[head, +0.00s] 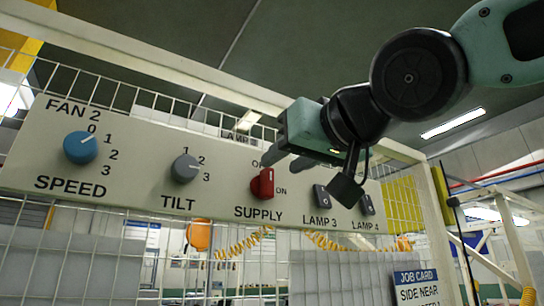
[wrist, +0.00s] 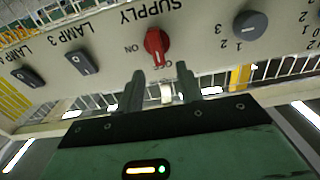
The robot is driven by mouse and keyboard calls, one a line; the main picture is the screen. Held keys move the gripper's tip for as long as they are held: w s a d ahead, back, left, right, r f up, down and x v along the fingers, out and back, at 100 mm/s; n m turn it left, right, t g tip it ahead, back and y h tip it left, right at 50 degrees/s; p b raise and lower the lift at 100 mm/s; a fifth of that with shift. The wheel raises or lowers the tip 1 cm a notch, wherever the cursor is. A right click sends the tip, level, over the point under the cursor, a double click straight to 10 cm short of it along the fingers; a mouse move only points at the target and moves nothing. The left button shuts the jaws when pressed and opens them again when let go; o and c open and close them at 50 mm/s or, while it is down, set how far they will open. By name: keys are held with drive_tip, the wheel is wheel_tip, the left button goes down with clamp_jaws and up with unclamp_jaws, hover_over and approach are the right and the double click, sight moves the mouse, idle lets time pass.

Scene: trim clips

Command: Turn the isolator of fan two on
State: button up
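The isolator is a red rotary knob (head: 263,184) above the word SUPPLY on the beige panel (head: 130,189) marked FAN 2. OFF is above it, partly hidden by my gripper, and ON is to its right. The knob also shows in the wrist view (wrist: 157,46), upside down, its handle lying towards OFF. My gripper (head: 280,158) is just above and in front of the knob in the head view. In the wrist view its two fingers (wrist: 160,82) are apart, with nothing between them; the knob lies beyond their tips, apparently not touched.
On the same panel are a blue SPEED knob (head: 81,147), a grey TILT knob (head: 185,168), and dark rocker switches for LAMP 3 (head: 322,196) and LAMP 4 (head: 367,205). A white wire grid surrounds the panel. A blue job card (head: 416,287) hangs lower right.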

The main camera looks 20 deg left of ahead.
sight(271, 171)
drive_tip(key=p+x, duration=0.1)
drive_tip(key=x, duration=0.4)
drive_tip(key=c, duration=0.7)
